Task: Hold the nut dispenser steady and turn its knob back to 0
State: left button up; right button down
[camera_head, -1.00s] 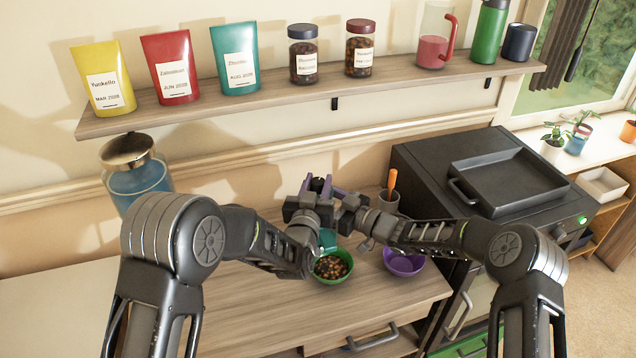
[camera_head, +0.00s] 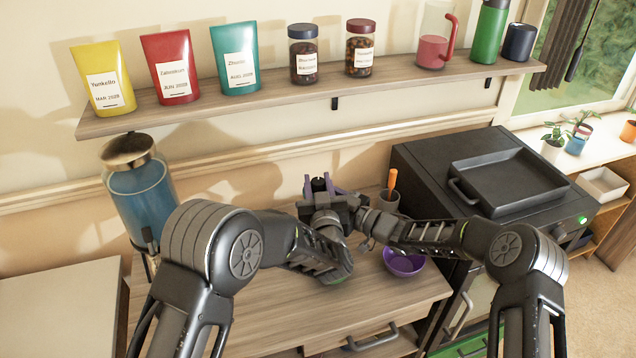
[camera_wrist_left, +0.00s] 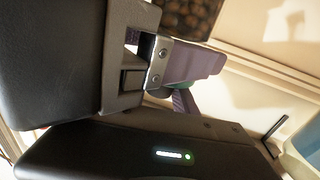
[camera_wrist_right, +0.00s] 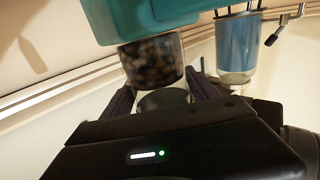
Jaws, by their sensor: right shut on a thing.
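The teal nut dispenser (camera_wrist_right: 160,15) fills the top of the right wrist view, with a dark, nut-filled clear part (camera_wrist_right: 152,62) below it. In the head view the arms and grippers mostly hide it, and I cannot make out the knob's setting. My right gripper (camera_wrist_right: 165,98) is shut on part of the dispenser, its fingers either side of a clear greenish piece. My left gripper (camera_head: 322,186) is at the dispenser, with its purple fingers apart and a dark part between them. Nuts (camera_wrist_left: 188,15) show close by at the top of the left wrist view.
A blue container with a metal lid (camera_head: 140,195) stands left. A purple bowl (camera_head: 404,263) sits front right, near a cup with an orange-handled tool (camera_head: 391,190). The black oven with a tray (camera_head: 510,180) bounds the right; a shelf (camera_head: 300,88) with pouches and jars runs above.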

pick_arm(q)
jog(key=o, duration=0.4)
jog(key=shift+o, duration=0.2)
jog(key=shift+s, duration=0.15)
jog(key=s+d, duration=0.1)
jog(key=s, duration=1)
jog(key=shift+s+d, duration=0.15)
jog(key=shift+s, duration=0.2)
